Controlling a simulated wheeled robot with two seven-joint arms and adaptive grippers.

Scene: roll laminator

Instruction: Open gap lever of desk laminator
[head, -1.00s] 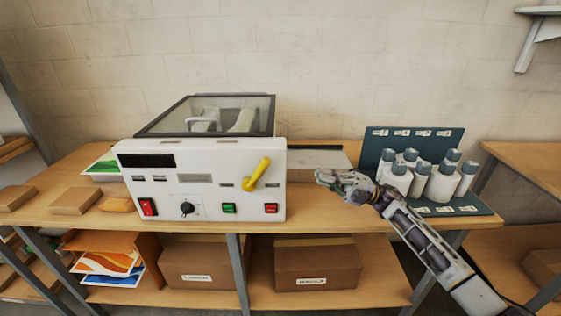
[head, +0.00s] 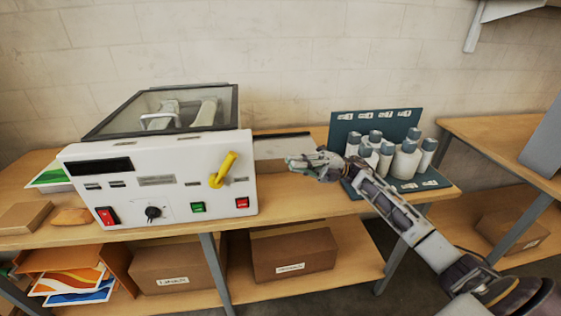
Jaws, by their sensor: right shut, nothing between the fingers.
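The white desk laminator (head: 160,192) stands on the wooden bench at the left, its front panel facing me, with a dark-framed clear cover on top. Its yellow gap lever (head: 223,169) is on the right part of the front panel and slants up to the right. My right gripper (head: 292,162) is shut and empty. It is to the right of the lever, apart from it, with its fingers pointing left towards the laminator. My left gripper is not in view.
White bottles (head: 405,158) with grey caps stand on a dark green holder (head: 428,122) behind my right forearm. Cardboard boxes (head: 293,255) sit on the lower shelf. Green (head: 198,207) and red (head: 242,202) switches are below the lever. The bench between laminator and gripper is mostly clear.

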